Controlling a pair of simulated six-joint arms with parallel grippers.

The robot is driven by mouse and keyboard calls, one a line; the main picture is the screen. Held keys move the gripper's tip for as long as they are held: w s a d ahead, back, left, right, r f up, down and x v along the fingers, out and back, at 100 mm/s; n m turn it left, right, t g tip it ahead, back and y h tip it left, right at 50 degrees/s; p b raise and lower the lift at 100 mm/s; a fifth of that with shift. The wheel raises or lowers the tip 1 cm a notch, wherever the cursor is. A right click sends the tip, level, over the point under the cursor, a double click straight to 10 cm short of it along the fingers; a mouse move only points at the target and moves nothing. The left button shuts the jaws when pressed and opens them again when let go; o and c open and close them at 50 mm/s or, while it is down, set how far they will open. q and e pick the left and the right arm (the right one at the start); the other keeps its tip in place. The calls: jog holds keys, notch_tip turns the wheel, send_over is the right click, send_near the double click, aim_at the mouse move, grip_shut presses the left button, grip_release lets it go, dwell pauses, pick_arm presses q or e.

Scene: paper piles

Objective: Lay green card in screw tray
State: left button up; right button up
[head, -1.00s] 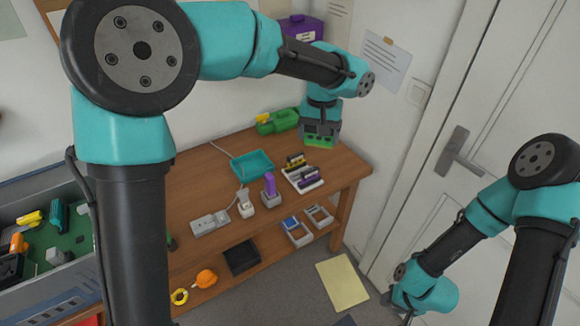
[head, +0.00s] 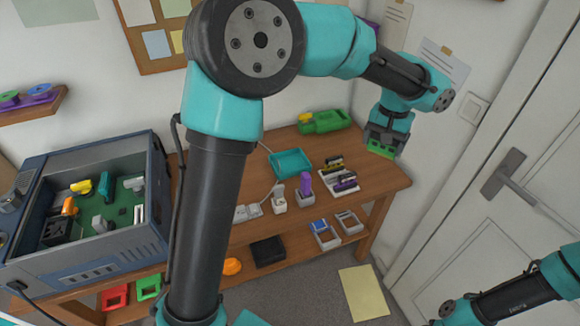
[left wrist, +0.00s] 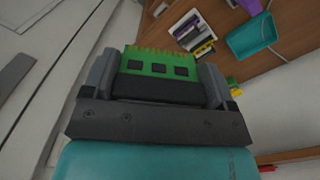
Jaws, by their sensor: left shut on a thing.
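The green card (head: 380,149) is gripped at the end of my left arm, near the right back corner of the workbench. In the left wrist view the card (left wrist: 157,66) has gold contacts along its far edge and dark chips, and sits between the two fingers. My left gripper (head: 385,138) is shut on it. The teal tray (head: 290,163), the likely screw tray, lies on the bench to the left of the card, apart from it, and looks empty. It also shows at upper right in the left wrist view (left wrist: 252,36). My right gripper is out of frame.
A white rack (head: 340,181) with purple and dark modules stands between tray and bench edge. A purple block (head: 306,183) stands in a holder nearby. A green container (head: 326,121) is behind. The door (head: 500,190) is to the right.

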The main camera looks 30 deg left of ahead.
pick_arm(q)
jog(key=w+a+f+m, duration=0.3)
jog(key=w+a+f, duration=0.2)
jog(key=a, duration=0.3)
jog(key=w+a+f+m, duration=0.3)
jog(key=w+a+f, duration=0.2)
jog(key=a, duration=0.3)
jog(key=m, duration=0.5)
send_over(290, 166)
notch_tip(290, 166, down, 11)
jog(key=shift+a, duration=0.15)
jog(key=shift+f, duration=0.15)
jog(key=shift+w+f, duration=0.1)
jog(key=shift+f, duration=2.9)
jog(key=shift+f, duration=1.9)
